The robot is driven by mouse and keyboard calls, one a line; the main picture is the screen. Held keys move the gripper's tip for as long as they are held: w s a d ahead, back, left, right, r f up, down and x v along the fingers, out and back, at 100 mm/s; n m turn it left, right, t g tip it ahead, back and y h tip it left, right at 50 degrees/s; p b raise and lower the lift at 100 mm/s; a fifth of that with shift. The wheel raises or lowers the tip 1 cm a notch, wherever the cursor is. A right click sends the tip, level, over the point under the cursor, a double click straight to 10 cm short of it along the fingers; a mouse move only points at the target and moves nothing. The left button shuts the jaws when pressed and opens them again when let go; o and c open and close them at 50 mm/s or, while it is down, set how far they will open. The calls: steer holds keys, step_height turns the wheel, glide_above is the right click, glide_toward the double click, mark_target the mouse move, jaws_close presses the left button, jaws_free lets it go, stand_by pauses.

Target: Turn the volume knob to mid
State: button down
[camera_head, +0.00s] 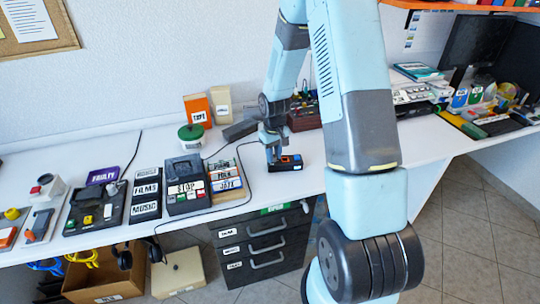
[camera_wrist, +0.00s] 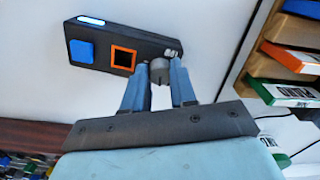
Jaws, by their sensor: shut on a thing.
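The volume knob (camera_wrist: 159,72) is a small grey round knob at the near end of a black box in the wrist view. The black box (camera_wrist: 142,45) also has a blue square button, an orange square frame and a lit strip. In the head view the box (camera_head: 285,168) lies on the white desk near its front edge. My gripper (camera_wrist: 160,76) is shut on the knob, one blue finger on each side. In the head view my gripper (camera_head: 272,154) points down at the box's left part, and the knob is hidden. I cannot read the knob's setting.
A wooden rack of labelled cases (camera_head: 226,181) and a black STOP box (camera_head: 187,188) stand left of the box. A green round tin (camera_head: 191,133) and an orange case (camera_head: 197,110) are behind. Drawers (camera_head: 262,243) are below. Bare desk lies right of the box.

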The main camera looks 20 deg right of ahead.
steer(key=shift+m, duration=0.8)
steer(key=c, duration=0.9)
jaws_free()
step_height(320, 180, up, 14)
steer(key=shift+f, duration=0.15)
